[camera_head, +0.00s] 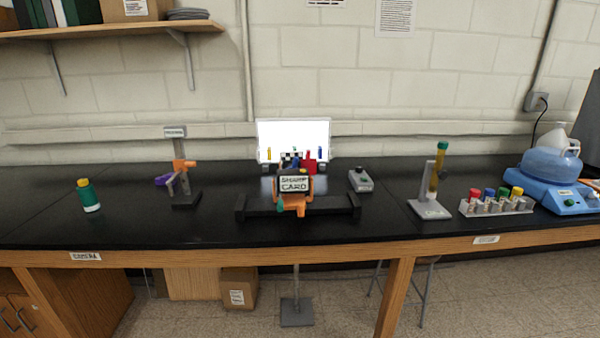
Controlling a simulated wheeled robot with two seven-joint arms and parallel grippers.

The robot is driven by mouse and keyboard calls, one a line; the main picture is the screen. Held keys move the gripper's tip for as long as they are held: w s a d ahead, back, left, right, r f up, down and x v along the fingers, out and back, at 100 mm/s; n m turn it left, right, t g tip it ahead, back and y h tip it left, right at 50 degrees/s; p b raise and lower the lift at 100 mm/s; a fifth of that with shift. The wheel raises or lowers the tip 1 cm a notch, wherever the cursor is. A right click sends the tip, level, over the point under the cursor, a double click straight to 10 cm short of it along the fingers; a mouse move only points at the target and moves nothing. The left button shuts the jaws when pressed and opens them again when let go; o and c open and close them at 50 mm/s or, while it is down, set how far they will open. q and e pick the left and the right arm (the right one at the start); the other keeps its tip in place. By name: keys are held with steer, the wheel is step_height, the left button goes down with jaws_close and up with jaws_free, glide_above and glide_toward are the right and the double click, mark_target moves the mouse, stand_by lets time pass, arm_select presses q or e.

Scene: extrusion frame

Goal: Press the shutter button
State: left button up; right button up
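A small grey box (361,180) with a dark round button on top sits on the black bench, right of centre. It looks like the shutter control, but any label on it is too small to read. To its left, a card (293,185) with dark lettering that seems to read "SHARP CARD" stands in an orange holder (298,203) on a black rail (330,208). Behind it is a bright white panel (293,133) with small coloured objects in front. Neither of my grippers shows in this view.
A stand with an orange clamp (183,164) and a green bottle (89,196) are at left. A grey stand with a yellow tube (438,168), a rack of coloured-cap vials (496,205) and a blue device (556,194) are at right. Bench around the grey box is clear.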

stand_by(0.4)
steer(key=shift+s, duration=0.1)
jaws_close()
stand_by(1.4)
